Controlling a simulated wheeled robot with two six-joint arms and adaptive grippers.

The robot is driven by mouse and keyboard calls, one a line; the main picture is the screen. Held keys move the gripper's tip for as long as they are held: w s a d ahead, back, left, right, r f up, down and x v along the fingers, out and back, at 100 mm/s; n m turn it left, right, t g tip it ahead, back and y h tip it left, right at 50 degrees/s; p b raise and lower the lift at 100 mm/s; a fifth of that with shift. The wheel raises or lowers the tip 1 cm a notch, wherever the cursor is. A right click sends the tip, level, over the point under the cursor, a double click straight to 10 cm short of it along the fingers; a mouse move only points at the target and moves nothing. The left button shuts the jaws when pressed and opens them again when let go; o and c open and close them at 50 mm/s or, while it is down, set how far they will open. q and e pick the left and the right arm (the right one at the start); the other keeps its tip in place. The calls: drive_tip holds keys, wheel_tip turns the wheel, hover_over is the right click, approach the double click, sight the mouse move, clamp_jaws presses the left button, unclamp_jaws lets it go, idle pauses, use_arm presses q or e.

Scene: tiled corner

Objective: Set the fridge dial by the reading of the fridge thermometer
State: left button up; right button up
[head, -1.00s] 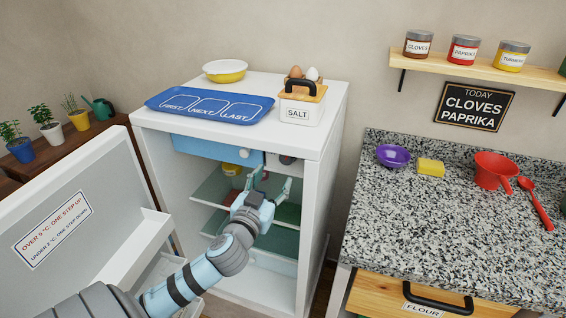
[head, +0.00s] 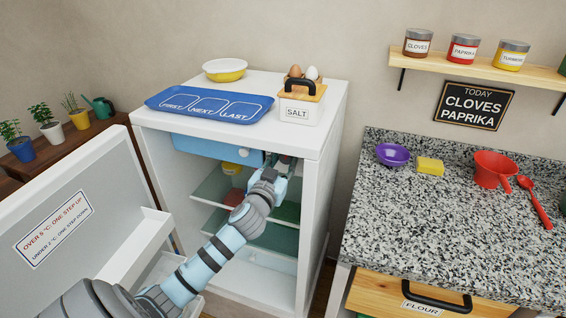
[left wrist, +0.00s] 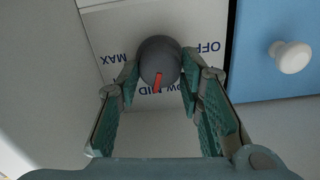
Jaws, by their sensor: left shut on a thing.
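The white fridge (head: 322,200) stands open, with its door (head: 95,165) swung out to the left. A sign (head: 53,229) on the door reads "OVER 5 °C: ONE STEP UP" and "UNDER 2 °C: ONE STEP DOWN". My left gripper (left wrist: 159,76) is shut on the round grey dial (left wrist: 157,55), one finger on each side. The dial's red pointer points down in the left wrist view, at upside-down "LOW" and "MID" lettering that is partly covered. "MAX" and "OFF" also show around the dial. I cannot make out a thermometer. My right gripper is not in view.
A blue compartment front (head: 212,150) with a white knob (left wrist: 291,57) is beside the dial. A blue tray (head: 210,107), a bowl (head: 225,71) and a salt box (head: 299,110) stand on top. The speckled counter (head: 440,220) is at the right.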

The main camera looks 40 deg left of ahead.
use_arm(q)
drive_tip(key=shift+m, duration=0.3)
drive_tip(key=m+p, duration=0.2)
drive_tip(key=m, duration=0.1)
drive_tip(key=shift+m+p, duration=0.6)
drive_tip(key=shift+m, duration=1.5)
drive_tip(key=shift+f, duration=0.1)
drive_tip(key=o, duration=1.2)
drive_tip(key=shift+c, duration=0.2)
